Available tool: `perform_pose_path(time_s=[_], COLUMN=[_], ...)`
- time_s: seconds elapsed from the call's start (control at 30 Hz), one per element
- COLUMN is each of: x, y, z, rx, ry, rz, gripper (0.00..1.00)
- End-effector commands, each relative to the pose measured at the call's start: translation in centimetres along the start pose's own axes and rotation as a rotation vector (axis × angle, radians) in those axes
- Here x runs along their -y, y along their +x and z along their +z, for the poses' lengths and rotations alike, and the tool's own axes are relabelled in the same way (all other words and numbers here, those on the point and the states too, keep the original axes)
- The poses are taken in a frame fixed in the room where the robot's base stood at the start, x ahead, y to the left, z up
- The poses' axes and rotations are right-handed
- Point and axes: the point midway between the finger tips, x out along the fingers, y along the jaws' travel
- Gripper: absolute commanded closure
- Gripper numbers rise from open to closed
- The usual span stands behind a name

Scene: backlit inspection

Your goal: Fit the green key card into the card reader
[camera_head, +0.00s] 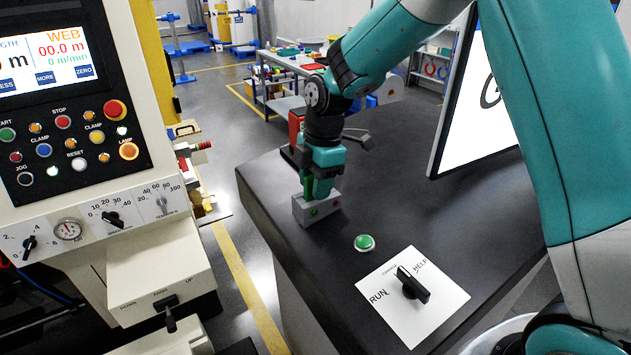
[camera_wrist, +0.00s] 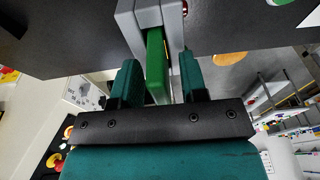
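The card reader (camera_head: 316,211) is a small light grey box on the dark bench top, with its front face towards me. In the wrist view the reader (camera_wrist: 138,22) is at the top, just beyond my fingertips. The green key card (camera_head: 308,187) stands upright at the reader's top. In the wrist view the card (camera_wrist: 157,66) runs from the reader back between my fingers, its far end at the reader; how deep it sits is hidden. My gripper (camera_wrist: 161,70) is around the card, with narrow gaps showing between fingers and card. My gripper (camera_head: 318,186) points down over the reader.
A green button (camera_head: 364,242) and a white plate with a black rotary switch (camera_head: 412,290) are on the bench in front. A bright panel (camera_head: 487,95) stands at the right. A control machine (camera_head: 75,130) is at the left. The bench between is clear.

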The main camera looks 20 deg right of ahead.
Motion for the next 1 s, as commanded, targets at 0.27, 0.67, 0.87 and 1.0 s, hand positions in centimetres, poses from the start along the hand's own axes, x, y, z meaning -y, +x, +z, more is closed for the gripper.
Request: perform_pose_path(time_s=[0.27, 0.67, 0.87, 1.0], x=[-0.1, -0.1, -0.1, 0.0], y=[-0.5, -8.2, -11.2, -12.0], z=[0.0, 0.1, 0.0, 0.0], rx=[0.0, 0.0, -0.001, 0.0], ry=[0.0, 0.0, 0.001, 0.001], rz=[0.002, 0.006, 0.002, 0.001], gripper=[0.6, 0.6, 0.6, 0.6])
